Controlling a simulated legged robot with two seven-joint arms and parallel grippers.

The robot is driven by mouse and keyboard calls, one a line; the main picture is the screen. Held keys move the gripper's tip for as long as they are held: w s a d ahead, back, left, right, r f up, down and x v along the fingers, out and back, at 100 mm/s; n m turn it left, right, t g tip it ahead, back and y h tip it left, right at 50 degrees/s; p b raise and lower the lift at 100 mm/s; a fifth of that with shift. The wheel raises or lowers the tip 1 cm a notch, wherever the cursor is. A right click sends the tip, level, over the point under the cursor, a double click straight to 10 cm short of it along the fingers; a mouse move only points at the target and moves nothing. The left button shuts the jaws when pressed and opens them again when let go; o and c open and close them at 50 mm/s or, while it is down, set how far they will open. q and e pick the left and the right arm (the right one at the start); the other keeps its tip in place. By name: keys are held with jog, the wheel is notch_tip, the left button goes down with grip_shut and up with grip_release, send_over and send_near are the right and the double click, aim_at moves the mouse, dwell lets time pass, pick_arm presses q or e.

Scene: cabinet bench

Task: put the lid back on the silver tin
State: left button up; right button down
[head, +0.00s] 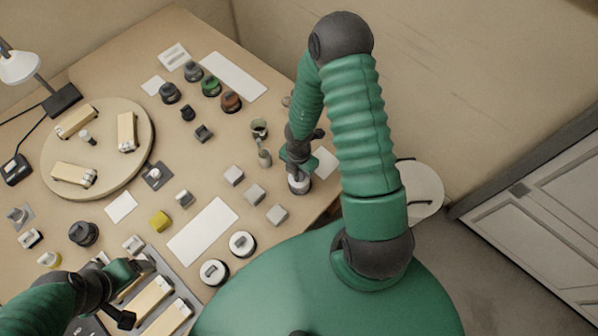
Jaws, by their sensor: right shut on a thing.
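My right gripper (298,164) points down near the table's right edge and is shut, with its fingertips partly hidden. Directly below it is a small round pale-silver thing (299,186), which looks like the silver tin or its lid. I cannot tell whether lid and tin are both there, or whether they touch. My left gripper (138,292) is over the grey tray (178,282) at the lower left, with its fingers apart and nothing seen between them.
A round board (98,178) with wooden blocks stands at left. Two white-topped round pots (242,243) (214,272) sit near the front edge. Grey cubes (255,194) lie left of my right gripper. A lamp (22,68) stands far left. A white sheet (203,232) is clear.

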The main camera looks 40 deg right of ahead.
jog(key=shift+d+f, duration=0.15)
jog(key=shift+d, duration=0.45)
jog(key=shift+a, duration=0.45)
pick_arm(q)
jog(key=shift+d+r, duration=0.1)
jog(key=shift+d, duration=0.05)
pick_arm(e)
jog(key=shift+a+r, duration=0.2)
jog(key=shift+r, duration=0.05)
pick_arm(q)
jog(key=shift+d, duration=0.4)
pick_arm(e)
jog(key=shift+d+f, duration=0.15)
jog(key=shift+d, duration=0.15)
jog(key=shift+d+f, duration=0.1)
pick_arm(q)
jog(key=shift+a, duration=0.25)
jog(key=shift+d, duration=0.15)
